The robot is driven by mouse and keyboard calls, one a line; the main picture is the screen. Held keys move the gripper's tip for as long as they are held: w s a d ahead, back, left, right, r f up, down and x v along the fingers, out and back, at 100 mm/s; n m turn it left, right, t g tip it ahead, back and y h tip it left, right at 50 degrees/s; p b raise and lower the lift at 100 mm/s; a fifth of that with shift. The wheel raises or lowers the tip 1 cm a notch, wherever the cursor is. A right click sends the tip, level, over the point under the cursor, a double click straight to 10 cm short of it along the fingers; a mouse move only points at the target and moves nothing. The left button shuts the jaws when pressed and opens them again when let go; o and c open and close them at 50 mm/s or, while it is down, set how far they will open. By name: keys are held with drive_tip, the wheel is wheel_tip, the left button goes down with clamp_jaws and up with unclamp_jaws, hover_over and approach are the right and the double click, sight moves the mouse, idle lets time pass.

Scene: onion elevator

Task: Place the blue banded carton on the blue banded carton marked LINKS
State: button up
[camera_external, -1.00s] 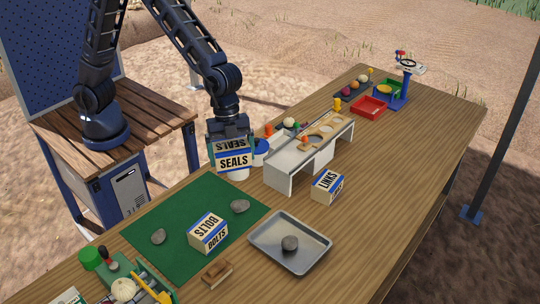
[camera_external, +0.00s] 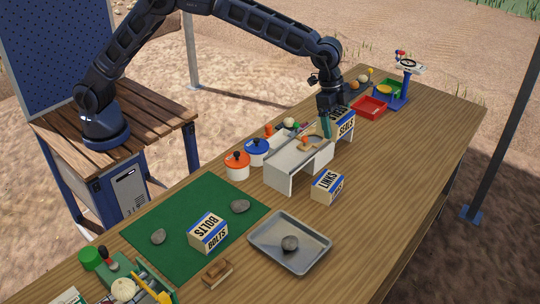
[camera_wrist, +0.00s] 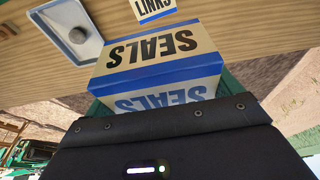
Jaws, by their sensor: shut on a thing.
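My gripper (camera_external: 328,116) is shut on a blue banded carton marked SEALS (camera_external: 345,124). It holds this carton by the far right end of the white raised stand. In the wrist view the SEALS carton (camera_wrist: 160,58) fills the space in front of my gripper. The blue banded carton marked LINKS (camera_external: 326,187) stands on the table in front of the stand, to the lower left of the held carton. Part of the LINKS carton (camera_wrist: 154,8) shows at the top of the wrist view. My fingertips are mostly hidden.
Another blue banded carton, marked BOLTS (camera_external: 208,232), sits on the green mat (camera_external: 165,210). A metal tray (camera_external: 262,252) with a stone lies near LINKS. The white stand (camera_external: 285,170) is beside LINKS. A red tray (camera_external: 369,108) is beyond. Table right of LINKS is clear.

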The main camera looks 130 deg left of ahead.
wheel_tip(320, 180, down, 19)
drive_tip(key=shift+f, duration=0.2)
idle(0.4)
drive_tip(key=shift+f, duration=0.15)
drive_tip(key=o, duration=1)
